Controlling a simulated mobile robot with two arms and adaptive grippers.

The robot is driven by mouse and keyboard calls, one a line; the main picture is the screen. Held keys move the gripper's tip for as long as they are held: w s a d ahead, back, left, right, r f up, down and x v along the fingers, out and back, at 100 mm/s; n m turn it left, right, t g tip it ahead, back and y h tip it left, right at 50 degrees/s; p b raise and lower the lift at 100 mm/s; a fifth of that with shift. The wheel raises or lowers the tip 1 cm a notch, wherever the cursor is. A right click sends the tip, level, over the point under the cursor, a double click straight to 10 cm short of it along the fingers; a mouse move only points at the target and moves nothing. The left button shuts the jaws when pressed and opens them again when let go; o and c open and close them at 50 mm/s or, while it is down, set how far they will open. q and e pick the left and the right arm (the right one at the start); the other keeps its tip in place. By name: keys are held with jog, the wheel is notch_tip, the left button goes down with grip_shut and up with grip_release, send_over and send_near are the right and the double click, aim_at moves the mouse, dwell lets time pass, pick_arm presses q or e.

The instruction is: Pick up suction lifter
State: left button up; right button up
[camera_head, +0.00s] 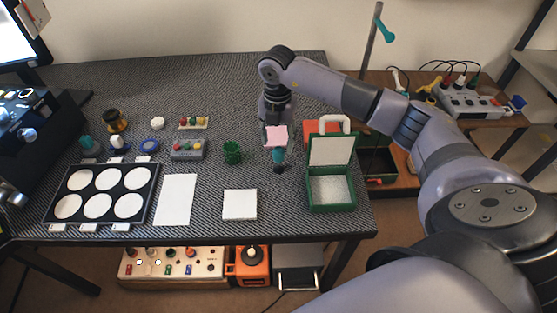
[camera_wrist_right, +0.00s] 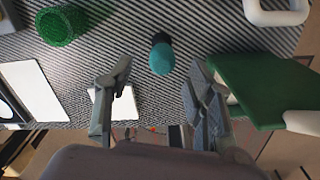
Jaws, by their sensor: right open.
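The suction lifter, as I take it, is a small upright tool with a teal top and a dark base (camera_head: 279,160). It stands on the dark woven mat, right of the green cup. In the right wrist view its teal part (camera_wrist_right: 161,62) lies just past the fingertips, in line with the gap between them. My right gripper (camera_wrist_right: 160,78) is open and empty, with its fingers spread. In the head view it hangs above the lifter, its fingers hard to make out behind a pink patch (camera_head: 276,136). My left gripper does not show.
A green cup (camera_head: 232,152) stands left of the lifter. An open green box (camera_head: 331,190) with a raised lid stands close on its right. A white square pad (camera_head: 239,204) lies in front. A tray of white discs (camera_head: 100,194) is at the left.

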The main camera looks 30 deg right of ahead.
aim_at(279, 148)
notch_tip(279, 148, down, 4)
jog(key=shift+s+f+p, duration=0.15)
jog(key=shift+p, duration=0.25)
jog(key=shift+c, duration=0.3)
jog(key=c, duration=1.1)
